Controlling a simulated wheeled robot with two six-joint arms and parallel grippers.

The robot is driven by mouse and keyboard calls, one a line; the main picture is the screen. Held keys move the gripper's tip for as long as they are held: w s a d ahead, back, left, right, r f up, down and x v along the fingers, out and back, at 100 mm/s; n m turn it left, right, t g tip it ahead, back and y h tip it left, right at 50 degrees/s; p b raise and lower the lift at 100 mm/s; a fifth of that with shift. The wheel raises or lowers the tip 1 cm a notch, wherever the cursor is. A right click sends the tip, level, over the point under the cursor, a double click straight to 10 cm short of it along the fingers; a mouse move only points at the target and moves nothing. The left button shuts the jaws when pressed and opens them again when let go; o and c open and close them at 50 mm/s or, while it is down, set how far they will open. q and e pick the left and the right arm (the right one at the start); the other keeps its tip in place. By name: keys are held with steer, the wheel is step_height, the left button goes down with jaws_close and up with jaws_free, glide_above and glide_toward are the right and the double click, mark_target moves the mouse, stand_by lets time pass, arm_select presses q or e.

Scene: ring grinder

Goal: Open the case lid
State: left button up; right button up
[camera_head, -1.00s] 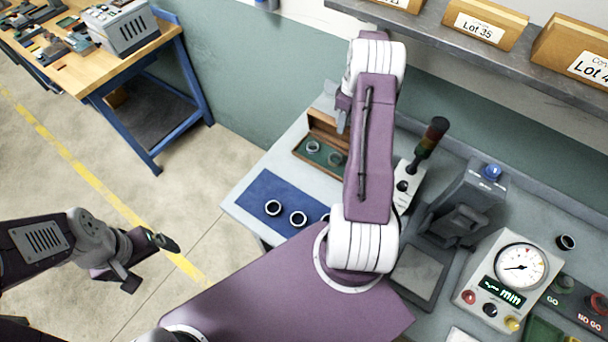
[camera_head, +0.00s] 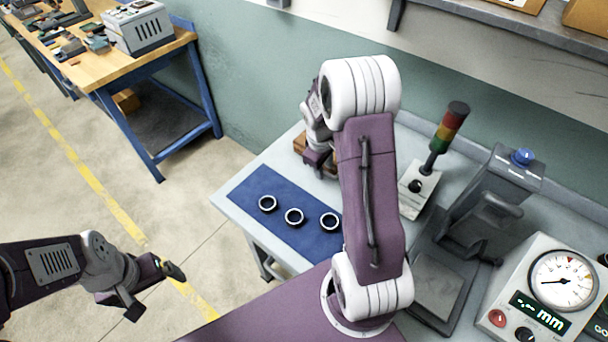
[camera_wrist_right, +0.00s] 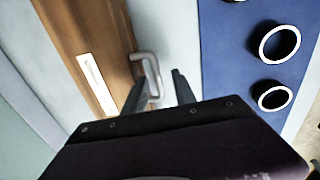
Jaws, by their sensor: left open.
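The wooden case (camera_head: 298,143) is at the back left of the bench in the head view, mostly hidden behind my right arm. The right wrist view shows its brown wood (camera_wrist_right: 85,45) with a pale label and a grey U-shaped handle (camera_wrist_right: 152,70). My right gripper (camera_wrist_right: 160,92) is open close to the handle; its left finger overlaps it in the picture, and contact cannot be told. The lid's position cannot be told. My left gripper (camera_head: 153,290) is open and empty, above the floor left of the bench.
A blue mat (camera_head: 250,188) with three dark rings (camera_head: 294,217) lies in front of the case. A signal tower (camera_head: 447,130), a press-like fixture (camera_head: 485,215) and a dial gauge (camera_head: 560,280) stand to the right. A shelf (camera_head: 500,22) overhangs the back.

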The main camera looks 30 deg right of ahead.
step_height(320, 180, up, 9)
steer(key=a, duration=0.2)
arm_select(q)
steer(key=shift+w+r, duration=0.2)
steer(key=shift+r, duration=0.3)
arm_select(e)
steer(key=s+a+n, duration=0.1)
steer(key=a, duration=0.4)
steer(key=shift+s+a+r+t, duration=0.3)
steer(key=shift+s+a+r, duration=0.05)
steer(key=shift+a, duration=0.05)
